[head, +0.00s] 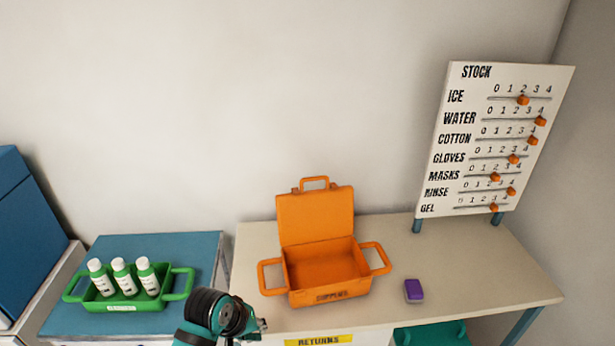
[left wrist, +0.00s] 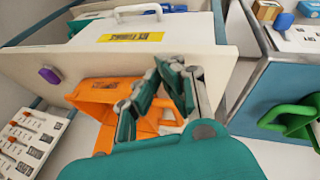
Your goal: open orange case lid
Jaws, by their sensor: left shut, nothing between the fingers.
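The orange case (head: 325,271) stands on the beige table with its lid (head: 316,216) raised upright at the back. Its inside is visible and looks empty. A handle sticks out at each side, and another sits on top of the lid. My left gripper (head: 259,326) is in front of the case and to its left, apart from it, at the bottom of the head view. In the left wrist view the left gripper (left wrist: 163,72) is shut and empty, with its fingers covering part of the orange case (left wrist: 97,93). My right gripper is not in view.
A green carrier (head: 122,300) with white bottles sits on the blue surface at left. A purple block (head: 413,290) lies right of the case. A stock board (head: 490,140) stands at the back right.

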